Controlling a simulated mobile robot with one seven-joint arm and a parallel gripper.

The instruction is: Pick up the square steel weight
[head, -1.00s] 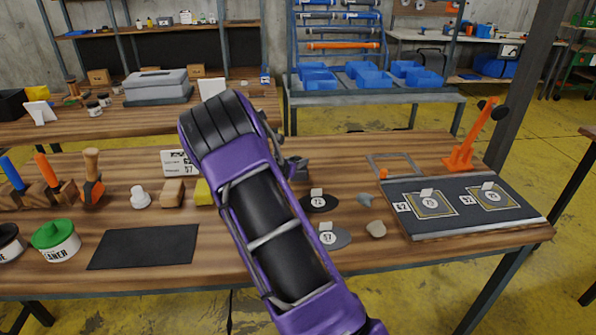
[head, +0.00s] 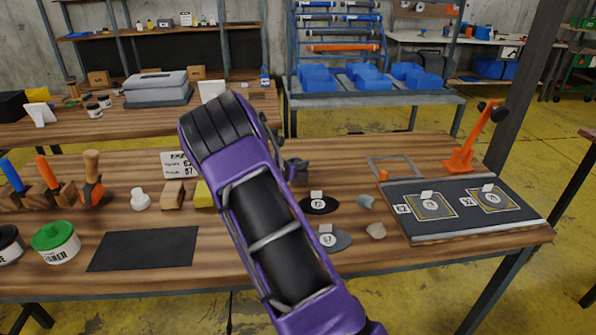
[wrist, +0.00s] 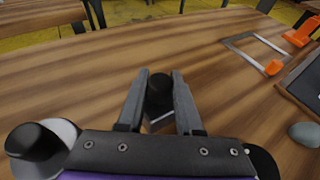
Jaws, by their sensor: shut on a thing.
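My gripper (wrist: 158,88) shows in the wrist view with its two dark fingers closed around a black, knob-like top. This is the square steel weight (wrist: 159,124), whose paler lower part shows just below, between the fingers. Most of its body is hidden by the fingers, and I cannot tell whether it touches the table. In the head view my purple arm covers much of this area. My gripper (head: 294,168) shows only in part at the arm's right edge, over the workbench, and the weight cannot be made out clearly there.
The wooden workbench (head: 345,165) is clear behind my gripper. A grey frame (head: 395,166), an orange lever tool (head: 470,145) and a dark board (head: 465,218) with patches lie to the right.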

